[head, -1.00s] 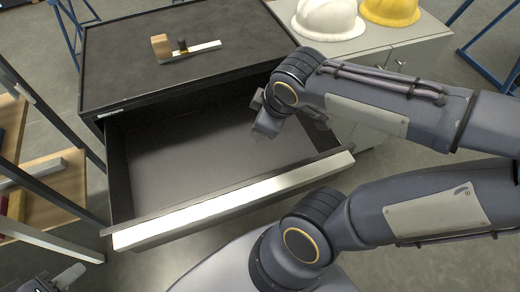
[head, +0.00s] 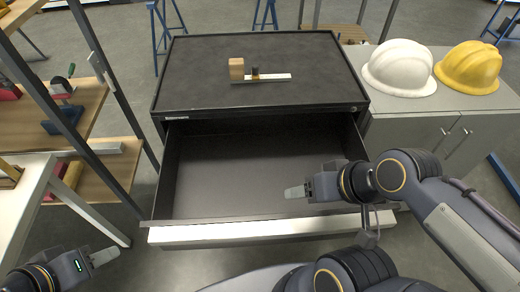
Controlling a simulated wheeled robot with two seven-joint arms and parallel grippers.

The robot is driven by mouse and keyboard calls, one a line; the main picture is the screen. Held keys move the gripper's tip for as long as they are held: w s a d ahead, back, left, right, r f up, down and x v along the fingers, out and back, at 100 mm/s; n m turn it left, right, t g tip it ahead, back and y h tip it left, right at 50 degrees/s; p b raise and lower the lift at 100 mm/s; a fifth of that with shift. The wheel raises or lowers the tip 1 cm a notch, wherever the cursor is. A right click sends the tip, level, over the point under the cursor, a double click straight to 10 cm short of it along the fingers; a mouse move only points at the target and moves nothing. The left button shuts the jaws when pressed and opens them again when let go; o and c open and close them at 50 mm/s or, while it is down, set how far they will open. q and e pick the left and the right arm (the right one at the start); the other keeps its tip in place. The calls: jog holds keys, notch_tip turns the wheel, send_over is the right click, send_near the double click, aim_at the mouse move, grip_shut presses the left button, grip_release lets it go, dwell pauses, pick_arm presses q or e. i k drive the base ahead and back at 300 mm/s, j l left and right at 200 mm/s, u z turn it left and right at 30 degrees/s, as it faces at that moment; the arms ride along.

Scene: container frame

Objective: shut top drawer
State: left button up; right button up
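The top drawer (head: 250,182) of the dark cabinet (head: 330,75) is pulled far out and looks empty. Its light front edge strip (head: 270,230) faces me. My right gripper (head: 296,191) is over the right part of the drawer, its pale fingertip pointing left. It holds nothing that I can see, and the finger gap is hidden. My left gripper (head: 104,257) is at the lower left, outside and left of the drawer front. It shows a pale fingertip and no held object; its finger gap is not clear.
A wooden block (head: 237,69) and a metal bar (head: 275,77) lie on the cabinet top. A white helmet (head: 400,68) and a yellow helmet (head: 468,68) sit on the grey cabinet at right. A shelf rack (head: 105,100) stands close on the left.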

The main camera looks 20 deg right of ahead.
aim_at(222, 183)
jog(key=k+l, duration=0.55)
jog(key=j+z, duration=0.7)
jog(key=j, duration=0.25)
jog(key=z, duration=0.95)
